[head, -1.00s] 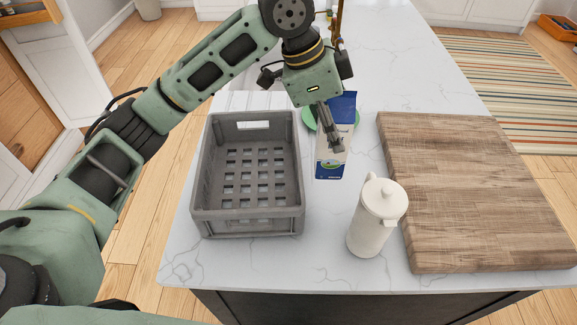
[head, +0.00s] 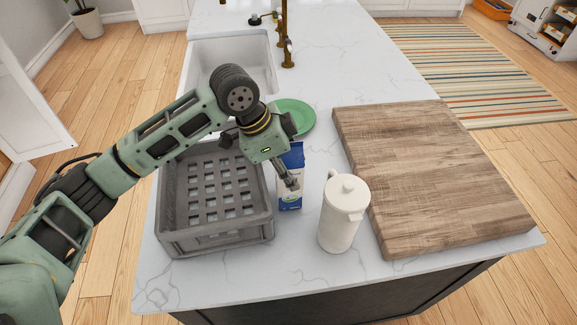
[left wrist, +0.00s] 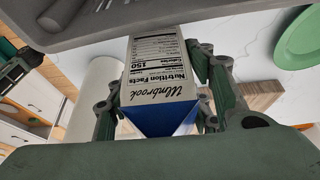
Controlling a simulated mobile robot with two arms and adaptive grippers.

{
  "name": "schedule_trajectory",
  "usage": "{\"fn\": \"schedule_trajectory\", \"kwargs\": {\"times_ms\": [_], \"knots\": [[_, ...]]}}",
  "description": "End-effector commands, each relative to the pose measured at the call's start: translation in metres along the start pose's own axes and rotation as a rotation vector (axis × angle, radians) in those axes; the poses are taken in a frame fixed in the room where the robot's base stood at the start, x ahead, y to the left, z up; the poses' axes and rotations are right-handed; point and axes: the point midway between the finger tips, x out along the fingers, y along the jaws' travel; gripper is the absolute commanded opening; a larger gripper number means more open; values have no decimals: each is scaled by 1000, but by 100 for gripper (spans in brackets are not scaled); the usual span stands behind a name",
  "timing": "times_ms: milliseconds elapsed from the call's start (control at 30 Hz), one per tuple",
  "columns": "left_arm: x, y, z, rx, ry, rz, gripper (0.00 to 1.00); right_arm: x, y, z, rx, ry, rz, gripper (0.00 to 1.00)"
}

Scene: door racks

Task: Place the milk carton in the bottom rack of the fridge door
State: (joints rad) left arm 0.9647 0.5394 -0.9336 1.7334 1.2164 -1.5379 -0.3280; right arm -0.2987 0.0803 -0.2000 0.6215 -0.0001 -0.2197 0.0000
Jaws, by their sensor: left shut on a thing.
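The blue and white milk carton (head: 291,202) stands upright on the counter, between the grey crate and the white jug. My left gripper (head: 290,182) is shut on it, and its upper part is partly hidden by the gripper. In the left wrist view the carton (left wrist: 160,72) shows its nutrition panel and blue top between the two fingers (left wrist: 162,100). My right gripper is not in view. I cannot make out the fridge door or its bottom rack; a white panel (head: 28,105) stands at the left edge, and I cannot tell what it is.
The grey crate (head: 215,240) is close on the carton's left. The white jug (head: 340,225) and a wooden board (head: 425,170) are on its right. A green plate (head: 296,112) lies behind, with a sink (head: 228,48) farther back. Floor is open at left.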

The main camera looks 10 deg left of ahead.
Motion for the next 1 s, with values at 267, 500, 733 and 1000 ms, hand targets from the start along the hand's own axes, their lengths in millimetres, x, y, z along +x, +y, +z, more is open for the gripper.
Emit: {"fn": "schedule_trajectory", "kwargs": {"times_ms": [267,500,733,1000], "knots": [[1,-1,-1,2,7,-5,0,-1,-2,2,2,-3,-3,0],[5,0,2,1,2,-2,58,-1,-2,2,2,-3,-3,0],[5,0,2,1,2,-2,67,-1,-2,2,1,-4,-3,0],[0,-1,1,1,2,-3,67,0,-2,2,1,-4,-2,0]]}}
